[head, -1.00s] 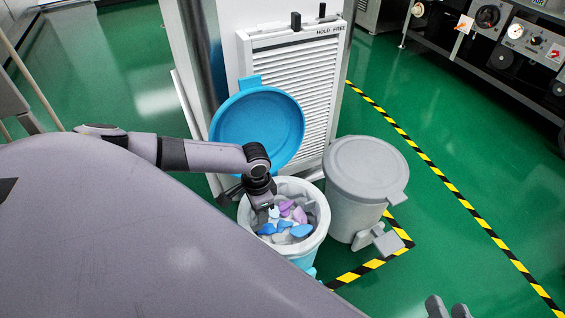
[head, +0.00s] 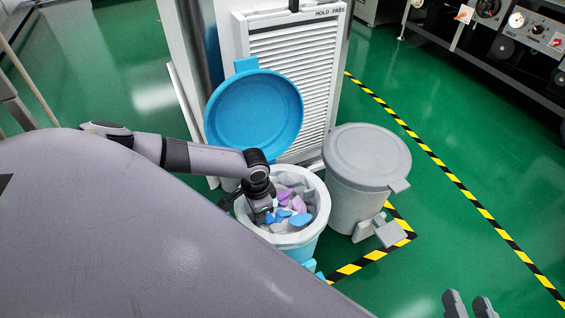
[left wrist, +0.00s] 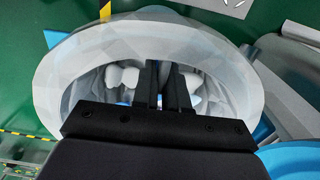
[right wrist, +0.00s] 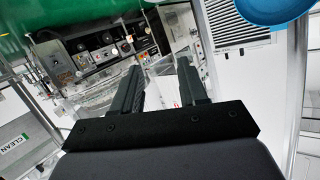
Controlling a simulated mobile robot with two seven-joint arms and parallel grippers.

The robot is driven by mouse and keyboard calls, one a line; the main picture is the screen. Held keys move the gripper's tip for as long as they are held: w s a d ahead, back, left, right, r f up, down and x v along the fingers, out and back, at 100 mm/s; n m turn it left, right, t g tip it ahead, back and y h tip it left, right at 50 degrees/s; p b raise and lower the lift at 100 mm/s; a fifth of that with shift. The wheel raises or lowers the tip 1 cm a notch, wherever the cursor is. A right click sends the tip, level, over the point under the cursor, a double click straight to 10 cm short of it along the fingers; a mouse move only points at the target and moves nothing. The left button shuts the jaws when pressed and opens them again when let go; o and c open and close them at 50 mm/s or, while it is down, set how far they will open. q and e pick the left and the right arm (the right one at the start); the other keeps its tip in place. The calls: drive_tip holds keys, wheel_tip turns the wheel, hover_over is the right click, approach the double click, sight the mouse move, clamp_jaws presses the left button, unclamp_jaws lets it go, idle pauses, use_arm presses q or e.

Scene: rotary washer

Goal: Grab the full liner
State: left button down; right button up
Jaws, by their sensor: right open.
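The full liner (head: 317,222) is a whitish bag lining an open light-blue bin (head: 306,249). It holds blue, purple and grey crumpled pieces (head: 288,208). In the left wrist view the translucent liner rim (left wrist: 70,75) rings my fingers. My left gripper (head: 264,217) points down inside the bin mouth at its left side. Its fingers (left wrist: 164,90) are close together with a narrow gap; whether liner is pinched between them cannot be told. My right gripper (head: 468,303) is open and empty at the lower right, away from the bin; it also shows in the right wrist view (right wrist: 160,85).
The bin's blue lid (head: 254,110) stands raised behind it, against a white louvred cabinet (head: 290,80). A closed grey pedal bin (head: 366,175) stands close on the right. Yellow-black floor tape runs beyond it. The green floor (head: 455,120) to the right is clear.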

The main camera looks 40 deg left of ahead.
use_arm(q)
drive_tip(key=shift+r, duration=0.1)
drive_tip(key=shift+r, duration=0.25)
wheel_tip(320, 180, up, 7)
drive_tip(key=p, duration=0.4)
drive_tip(key=shift+r, duration=0.2)
wheel_tip(320, 180, up, 21)
drive_tip(key=p, duration=1.4)
drive_tip(key=shift+r+p, duration=0.15)
drive_tip(key=shift+p, duration=0.2)
use_arm(e)
wheel_tip(320, 180, up, 11)
drive_tip(key=s+d+g+h, duration=0.1)
drive_tip(key=d+h, duration=0.1)
drive_tip(key=shift+d, duration=0.35)
